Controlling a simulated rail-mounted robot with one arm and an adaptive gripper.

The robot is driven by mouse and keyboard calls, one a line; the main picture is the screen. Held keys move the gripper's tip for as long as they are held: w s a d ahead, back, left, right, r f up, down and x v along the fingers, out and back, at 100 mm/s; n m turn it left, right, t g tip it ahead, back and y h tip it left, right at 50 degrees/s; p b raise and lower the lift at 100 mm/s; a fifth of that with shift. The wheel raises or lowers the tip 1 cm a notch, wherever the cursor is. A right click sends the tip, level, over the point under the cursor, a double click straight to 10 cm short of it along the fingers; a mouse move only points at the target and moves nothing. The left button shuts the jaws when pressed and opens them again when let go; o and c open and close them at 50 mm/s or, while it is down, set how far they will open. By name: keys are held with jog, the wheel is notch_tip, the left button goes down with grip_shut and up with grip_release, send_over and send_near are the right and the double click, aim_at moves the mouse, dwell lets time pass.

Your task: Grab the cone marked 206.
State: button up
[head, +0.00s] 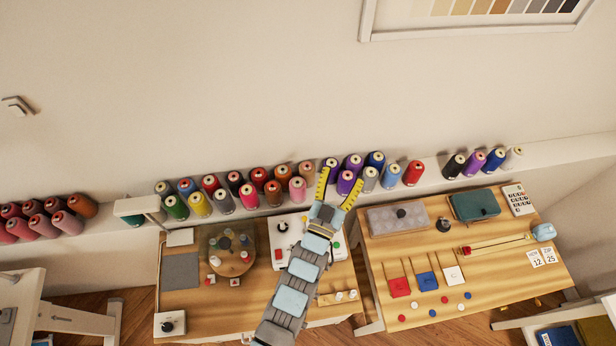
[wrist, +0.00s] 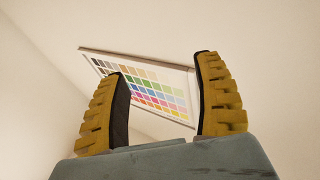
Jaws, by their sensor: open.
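Thread cones in many colours stand in rows on a ledge along the wall in the head view. Any number marks on them are too small to read, so I cannot tell which cone is 206. My gripper (head: 341,186) is open, its two yellow fingers spread and pointing toward the ledge. A purple cone (head: 346,183) appears between or behind the fingers, with another purple cone (head: 354,163) behind it and a grey cone (head: 369,180) just right. In the wrist view the open gripper (wrist: 162,105) has nothing between its fingers, and no cone shows.
A colour chart (wrist: 150,85) hangs on the wall. Below the ledge are a left table (head: 190,312) with a round turntable (head: 232,248) and a right table (head: 520,290) with a grey case (head: 398,218) and a teal pouch (head: 474,205). Red cone (head: 413,173) stands farther right.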

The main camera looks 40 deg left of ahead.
jog(key=s+a+f+n+g+b, duration=0.15)
jog(key=a+f+g, duration=0.25)
jog(key=a+f, duration=0.4)
jog(key=g+b, duration=0.3)
jog(key=g, duration=0.1)
send_near(307, 168)
jog(key=shift+w+a+f+n+p, duration=0.1)
jog(key=shift+w+a+n+p, duration=0.1)
jog(key=shift+w+p, duration=0.25)
jog(key=shift+w+a+f+n+p, duration=0.1)
jog(key=shift+w+a+p, duration=0.15)
jog(key=shift+w+p, duration=0.2)
jog(key=shift+x, duration=1.4)
jog(key=shift+f, duration=0.15)
jog(key=shift+w+a+f, duration=0.25)
jog(key=shift+w, duration=0.15)
jog(key=shift+b+x, duration=0.7)
jog(key=shift+x, duration=0.85)
jog(key=shift+w+a+f, duration=0.15)
jog(key=shift+w+a, duration=0.15)
jog(key=shift+w, duration=0.05)
